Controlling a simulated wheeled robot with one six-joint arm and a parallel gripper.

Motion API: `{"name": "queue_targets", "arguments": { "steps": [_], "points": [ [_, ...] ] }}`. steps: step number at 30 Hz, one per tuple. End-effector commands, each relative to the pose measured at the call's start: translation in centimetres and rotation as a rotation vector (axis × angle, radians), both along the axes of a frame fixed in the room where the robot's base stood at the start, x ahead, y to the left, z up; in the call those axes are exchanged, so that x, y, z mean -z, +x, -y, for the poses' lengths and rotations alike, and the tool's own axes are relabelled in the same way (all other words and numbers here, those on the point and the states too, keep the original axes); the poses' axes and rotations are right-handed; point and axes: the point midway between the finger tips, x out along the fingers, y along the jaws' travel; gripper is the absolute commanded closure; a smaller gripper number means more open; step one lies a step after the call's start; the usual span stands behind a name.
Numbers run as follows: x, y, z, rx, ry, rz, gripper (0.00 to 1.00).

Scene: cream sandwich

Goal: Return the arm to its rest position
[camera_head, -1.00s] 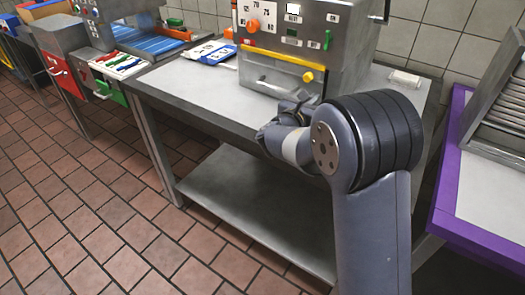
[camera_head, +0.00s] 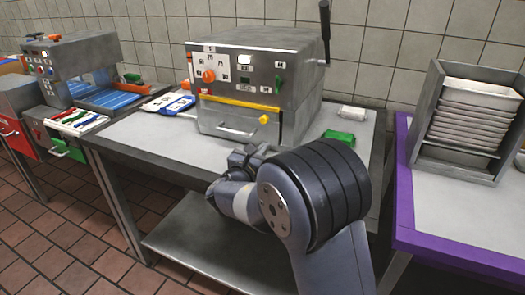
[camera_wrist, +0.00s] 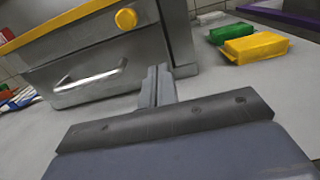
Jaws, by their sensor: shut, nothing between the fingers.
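My arm stretches from the bottom of the head view over the front of a grey worktable (camera_head: 130,142). My gripper (camera_head: 248,154) is at its end, near the table's front edge and in front of a grey machine with dials (camera_head: 228,97). I cannot tell whether the fingertips touch anything.
A green block (camera_head: 339,137) and a white block (camera_head: 352,113) lie on the table right of the machine. A yellow block (camera_wrist: 255,47) shows in the wrist view. A purple-edged table (camera_head: 404,190) with a tray rack (camera_head: 430,118) stands right. Blue and white pieces (camera_head: 170,103) lie left.

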Motion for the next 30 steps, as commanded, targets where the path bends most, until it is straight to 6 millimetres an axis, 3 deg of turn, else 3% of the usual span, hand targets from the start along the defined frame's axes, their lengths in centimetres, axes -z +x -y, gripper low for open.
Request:
{"name": "queue_targets", "arguments": {
  "steps": [6, 12, 20, 30],
  "points": [
    [0.1, -4.3, -1.9, -0.004, 0.002, -0.001, 1.0],
    [0.1, -6.8, -2.9, -0.001, 0.001, -0.003, 1.0],
    [0.2, -7.5, -3.1, 0.001, 0.001, -0.002, 1.0],
    [0.2, -6.7, -2.8, 0.003, 0.001, -0.003, 1.0]
  ]
}}
